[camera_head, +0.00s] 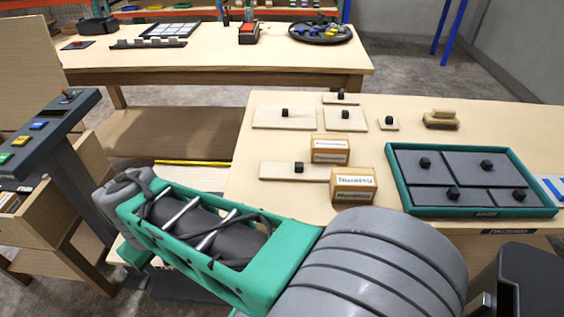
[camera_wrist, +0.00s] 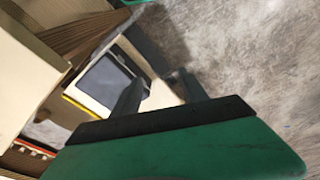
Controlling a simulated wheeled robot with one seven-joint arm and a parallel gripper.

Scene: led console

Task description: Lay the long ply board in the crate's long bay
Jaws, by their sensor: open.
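Several pale ply boards with black knobs lie on the right-hand table in the head view. A long, narrow ply board (camera_head: 283,171) lies near the front, its right end partly hidden by small labelled boxes. A wider ply board (camera_head: 270,116) lies behind it; I cannot tell for certain which is meant by the long one. The crate (camera_head: 394,185) is a shallow green tray at the right, its bays showing dark grey panels with black knobs. My gripper (camera_wrist: 160,88) is open and empty in the wrist view, over the floor, away from boards and crate. It is not visible in the head view.
Two labelled boxes (camera_head: 330,149) (camera_head: 353,184) stand beside the narrow board. A wooden block (camera_head: 440,119) lies behind the crate. A button console (camera_head: 40,125) stands at left, and a back table (camera_head: 200,60) holds other items. A dark-faced panel (camera_wrist: 103,80) shows near my gripper.

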